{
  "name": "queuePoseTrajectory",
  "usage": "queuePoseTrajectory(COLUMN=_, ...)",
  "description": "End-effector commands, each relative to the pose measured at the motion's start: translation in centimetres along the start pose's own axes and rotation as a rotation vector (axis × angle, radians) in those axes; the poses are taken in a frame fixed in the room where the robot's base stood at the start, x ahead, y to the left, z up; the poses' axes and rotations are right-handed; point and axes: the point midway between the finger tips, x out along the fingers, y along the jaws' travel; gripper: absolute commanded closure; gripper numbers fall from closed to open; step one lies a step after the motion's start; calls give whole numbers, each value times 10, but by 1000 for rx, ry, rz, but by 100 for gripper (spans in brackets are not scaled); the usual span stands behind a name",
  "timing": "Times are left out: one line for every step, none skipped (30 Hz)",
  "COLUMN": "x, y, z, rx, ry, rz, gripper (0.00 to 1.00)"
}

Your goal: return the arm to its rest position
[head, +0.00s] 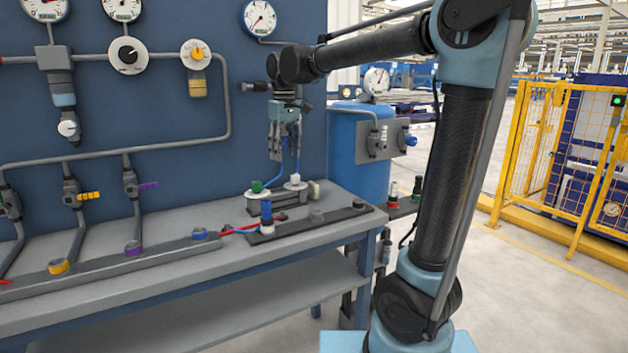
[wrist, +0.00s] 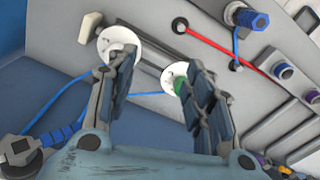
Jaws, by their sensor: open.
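My gripper (head: 285,135) hangs pointing down above the back right part of the workbench (head: 110,236). In the wrist view the gripper's (wrist: 158,95) fingers are spread apart with nothing between them. Below it stand a white fitting on a round base (head: 295,183) and a green-topped fitting (head: 257,187), both apart from the fingers in the head view. They also show in the wrist view as a white disc fitting (wrist: 118,42) and a green piece (wrist: 181,86). My arm reaches from the right side over the bench.
A blue pipe piece (head: 266,213) stands upright on a dark strip (head: 320,222). A red tool (head: 238,229) lies beside it. A blue panel with gauges (head: 127,54) stands behind the bench. A blue tank (head: 350,155) is at the right. A yellow fence (head: 545,150) stands farther right, with open floor before it.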

Motion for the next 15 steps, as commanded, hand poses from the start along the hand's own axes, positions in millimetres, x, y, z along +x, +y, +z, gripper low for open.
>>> queuePoseTrajectory(x=5, y=12, z=21, rx=37, ry=6, rz=2, gripper=53)
queuePoseTrajectory(x=7, y=17, z=31, rx=56, ry=9, rz=3, gripper=53)
queuePoseTrajectory(x=11, y=24, z=45, rx=82, ry=14, rz=5, gripper=53)
queuePoseTrajectory(x=14, y=28, z=56, rx=101, ry=18, rz=7, gripper=53)
queuePoseTrajectory(x=17, y=33, z=66, rx=120, ry=22, rz=8, gripper=53)
queuePoseTrajectory(x=22, y=38, z=80, rx=145, ry=27, rz=10, gripper=53)
queuePoseTrajectory(x=26, y=42, z=91, rx=164, ry=31, rz=12, gripper=53)
queuePoseTrajectory(x=29, y=45, z=102, rx=184, ry=34, rz=13, gripper=53)
queuePoseTrajectory(x=35, y=50, z=116, rx=210, ry=39, rz=15, gripper=53)
queuePoseTrajectory(x=39, y=52, z=126, rx=230, ry=42, rz=17, gripper=53)
queuePoseTrajectory(x=43, y=55, z=136, rx=248, ry=46, rz=19, gripper=53)
queuePoseTrajectory(x=49, y=58, z=150, rx=274, ry=52, rz=22, gripper=53)
queuePoseTrajectory(x=54, y=60, z=160, rx=292, ry=55, rz=24, gripper=53)
queuePoseTrajectory(x=59, y=62, z=171, rx=312, ry=59, rz=25, gripper=53)
queuePoseTrajectory(x=66, y=64, z=184, rx=337, ry=63, rz=28, gripper=53)
